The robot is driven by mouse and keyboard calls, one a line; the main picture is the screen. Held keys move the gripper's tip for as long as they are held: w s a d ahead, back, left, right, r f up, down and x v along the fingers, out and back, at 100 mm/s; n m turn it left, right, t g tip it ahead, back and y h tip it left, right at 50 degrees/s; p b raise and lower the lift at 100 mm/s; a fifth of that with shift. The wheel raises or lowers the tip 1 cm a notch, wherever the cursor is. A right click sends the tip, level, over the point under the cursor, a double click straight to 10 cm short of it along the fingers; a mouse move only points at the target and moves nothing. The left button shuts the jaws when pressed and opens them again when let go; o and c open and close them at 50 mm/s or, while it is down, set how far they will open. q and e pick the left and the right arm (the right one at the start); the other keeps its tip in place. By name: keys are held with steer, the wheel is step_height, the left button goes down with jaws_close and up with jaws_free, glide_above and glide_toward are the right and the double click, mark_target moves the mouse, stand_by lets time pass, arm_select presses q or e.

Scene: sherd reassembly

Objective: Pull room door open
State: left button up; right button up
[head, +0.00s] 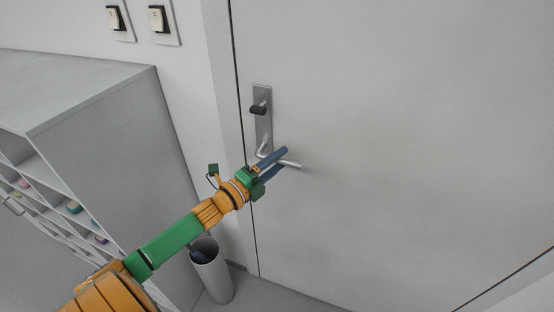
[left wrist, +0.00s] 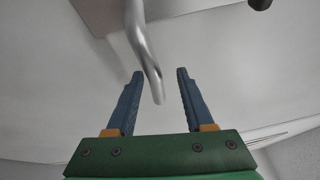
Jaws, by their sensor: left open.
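The room door (head: 400,130) is a flat light grey panel that looks shut in its frame. Its silver lever handle (head: 290,164) sits on a metal plate (head: 263,122) near the door's left edge, with a dark knob (head: 258,109) above it. My left gripper (head: 281,159) is at the handle with its blue fingers apart. In the left wrist view, the handle (left wrist: 146,55) comes down from the top and its end lies between the two open fingertips (left wrist: 160,74). I cannot tell whether a finger touches it. My right gripper is not in view.
A grey shelf unit (head: 95,85) with small coloured things in its compartments stands at the left. A cylindrical bin (head: 212,275) stands on the floor beside the door frame, under my left arm. Light switches (head: 160,20) are on the wall above.

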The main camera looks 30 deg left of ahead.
arm_select(q)
steer(key=shift+w+a, duration=0.1)
jaws_close()
